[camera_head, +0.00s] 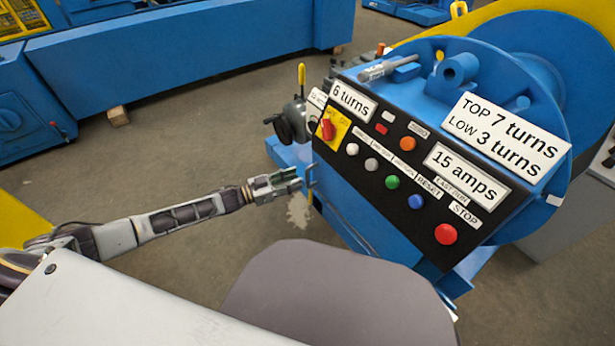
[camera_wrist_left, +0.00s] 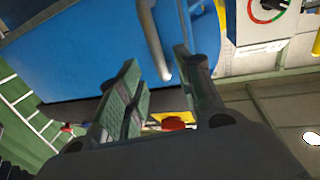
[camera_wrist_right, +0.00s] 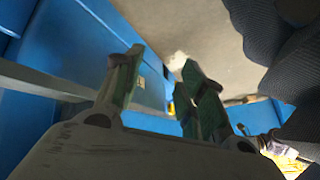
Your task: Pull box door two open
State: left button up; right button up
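The blue machine box (camera_head: 365,222) stands below the black control panel, to the right of my left gripper (camera_head: 306,181) in the head view. In the left wrist view, a blue panel (camera_wrist_left: 85,50) fills the upper left. A grey metal bar handle (camera_wrist_left: 154,40) reaches down between the spread fingers of my left gripper (camera_wrist_left: 158,68), which is open; I cannot tell whether they touch it. Which panel is door two is not marked. My right gripper (camera_wrist_right: 160,85) is open and empty in the right wrist view and does not show in the head view.
The black control panel (camera_head: 408,195) carries several buttons and white labels. Blue surfaces (camera_wrist_right: 70,45) and a grey rail (camera_wrist_right: 40,82) lie left of my right gripper. Open floor (camera_head: 215,265) lies left of the machine; another blue machine (camera_head: 190,50) stands behind.

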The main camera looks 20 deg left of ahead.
aim_at(308, 185)
pick_arm(q)
jog(key=shift+b+x, duration=0.85)
jog(key=shift+x, duration=2.05)
grip_shut()
